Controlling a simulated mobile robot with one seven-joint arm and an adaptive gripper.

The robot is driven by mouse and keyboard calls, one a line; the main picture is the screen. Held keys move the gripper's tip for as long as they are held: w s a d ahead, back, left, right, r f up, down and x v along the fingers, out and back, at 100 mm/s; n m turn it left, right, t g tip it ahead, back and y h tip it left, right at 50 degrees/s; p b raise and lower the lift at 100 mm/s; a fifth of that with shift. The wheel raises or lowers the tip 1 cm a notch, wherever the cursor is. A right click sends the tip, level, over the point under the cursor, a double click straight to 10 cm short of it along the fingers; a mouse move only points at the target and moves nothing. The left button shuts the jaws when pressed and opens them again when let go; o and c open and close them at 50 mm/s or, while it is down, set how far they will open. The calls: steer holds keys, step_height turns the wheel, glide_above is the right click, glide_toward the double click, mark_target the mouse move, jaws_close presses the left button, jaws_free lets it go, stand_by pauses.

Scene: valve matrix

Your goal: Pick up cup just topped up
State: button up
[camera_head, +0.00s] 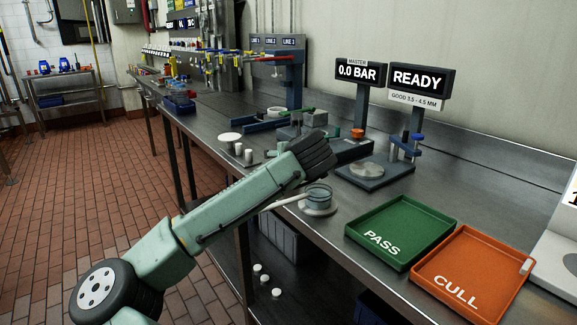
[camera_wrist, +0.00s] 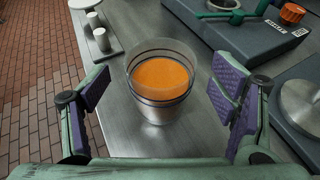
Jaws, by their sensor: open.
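In the wrist view, a clear cup (camera_wrist: 160,78) with dark bands and orange contents stands upright on the metal bench. My gripper (camera_wrist: 165,92) is open, its purple-padded fingers spread on either side of the cup. There are gaps between the pads and the cup's sides, and nothing is held. In the head view, my arm ends over the bench, and I cannot make out the orange cup or the fingers there.
A small tray (camera_wrist: 108,47) with white cylinders lies left of the cup. A dark device (camera_wrist: 245,35) with an orange knob stands right. A clear round vessel (camera_head: 319,194), the green PASS tray (camera_head: 387,261) and the orange CULL tray (camera_head: 446,301) are nearer the front.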

steer(key=x, duration=0.3)
steer(key=shift+w+f+p, duration=0.1)
steer(key=shift+w+p, duration=0.1)
steer(key=shift+p, duration=0.1)
steer(key=c, duration=1.4)
